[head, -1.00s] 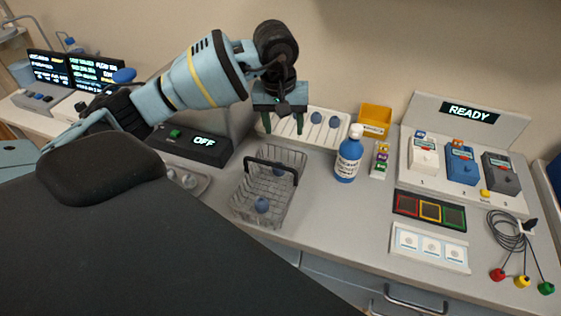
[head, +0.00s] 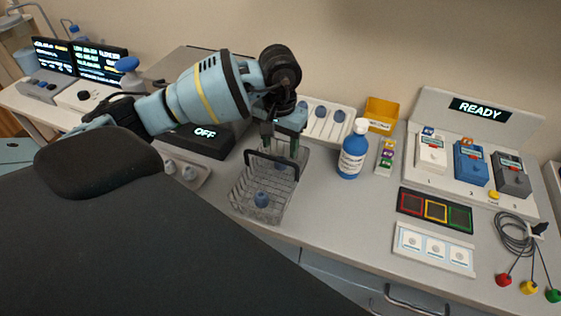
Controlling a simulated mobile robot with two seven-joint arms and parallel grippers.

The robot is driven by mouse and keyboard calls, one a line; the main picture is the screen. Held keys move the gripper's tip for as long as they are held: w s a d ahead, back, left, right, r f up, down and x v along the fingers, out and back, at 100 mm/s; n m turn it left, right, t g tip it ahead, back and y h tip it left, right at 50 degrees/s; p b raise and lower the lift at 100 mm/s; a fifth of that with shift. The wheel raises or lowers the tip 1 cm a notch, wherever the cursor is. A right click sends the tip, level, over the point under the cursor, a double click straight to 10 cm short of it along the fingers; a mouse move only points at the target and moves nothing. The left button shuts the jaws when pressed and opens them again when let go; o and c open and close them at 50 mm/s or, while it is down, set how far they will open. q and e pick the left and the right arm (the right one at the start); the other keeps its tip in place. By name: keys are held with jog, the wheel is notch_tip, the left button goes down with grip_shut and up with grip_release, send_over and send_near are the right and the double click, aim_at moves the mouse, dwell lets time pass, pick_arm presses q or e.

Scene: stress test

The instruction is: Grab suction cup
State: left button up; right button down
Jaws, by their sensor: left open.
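A small blue suction cup (head: 261,198) lies in the wire basket (head: 246,206), near its front end. More blue suction cups (head: 319,111) rest on the white slotted tray (head: 344,127) at the back. Nothing shows between the fingers. The cup in the basket is in front of the gripper and below it, apart from it. My right gripper is not in view.
A blue bottle (head: 353,151) stands right of the basket. A yellow bin (head: 381,113) is behind it. A dark box reading OFF (head: 203,137) and a small tray of pale parts (head: 184,171) are left. The counter (head: 334,213) between the basket and the white card holder (head: 433,248) is clear.

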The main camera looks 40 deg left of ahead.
aim_at(281, 156)
pick_arm(q)
jog(key=shift+w+d+f+p, duration=0.1)
jog(key=shift+f+p, duration=0.25)
jog(key=shift+f, duration=2)
jog(key=shift+c, duration=0.5)
jog(key=c, duration=1)
